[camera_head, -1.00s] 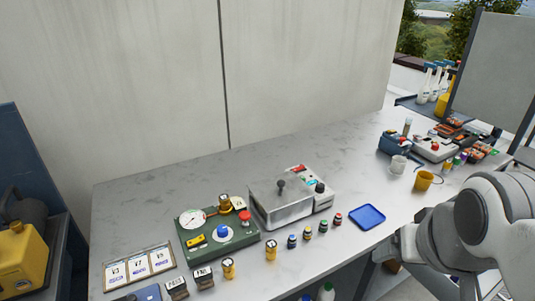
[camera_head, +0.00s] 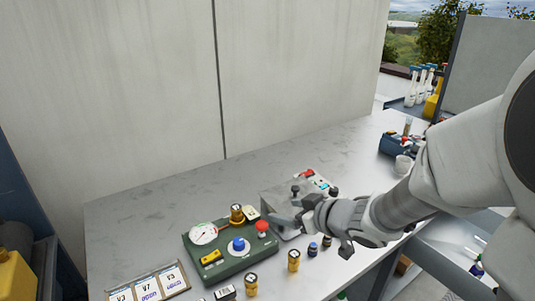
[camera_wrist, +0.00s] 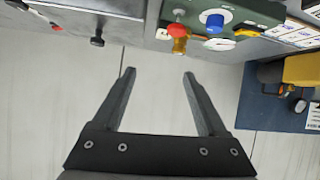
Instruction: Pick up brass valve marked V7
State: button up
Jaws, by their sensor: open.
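Several small brass valves with dark-marked tops show in the head view: one on the green panel (camera_head: 237,214), one on the bench in front (camera_head: 293,260), and one further left (camera_head: 250,284). Their markings are too small to read, so I cannot tell which is V7. My gripper (camera_head: 322,224) is beside the metal box, right of the green panel, partly covering the bench behind it. In the wrist view my gripper (camera_wrist: 158,76) is open and empty. The panel's brass valve (camera_wrist: 180,45) shows beyond the fingertips, by a red knob.
The green panel carries a gauge (camera_head: 203,233), a blue knob (camera_head: 238,244) and a red knob (camera_head: 262,226). Label cards (camera_head: 148,286) lie at front left. The metal box (camera_head: 280,199) stands partly behind my gripper. The bench's back left (camera_head: 150,205) is clear.

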notch_tip(320, 180, down, 2)
jog(key=a+g+y, duration=0.1)
jog(key=a, duration=0.2)
jog(key=b, duration=0.4)
send_near(239, 209)
jog(key=shift+n, duration=0.3)
jog(key=x, duration=0.3)
jog(key=f+x, duration=0.1)
jog(key=x, duration=0.1)
jog(key=shift+f, duration=0.25)
jog(key=shift+a+r+b+x, duration=0.1)
jog(key=shift+r+b+x, duration=0.1)
jog(key=shift+x, duration=0.75)
jog(key=shift+a+r+b+x, duration=0.1)
jog(key=shift+r+x, duration=0.05)
jog(key=shift+x, duration=0.75)
jog(key=shift+a+r+b+x, duration=0.1)
jog(key=shift+r+x, duration=0.1)
jog(key=shift+x, duration=0.75)
jog(key=shift+w, duration=0.15)
jog(key=shift+c, duration=0.3)
grip_shut()
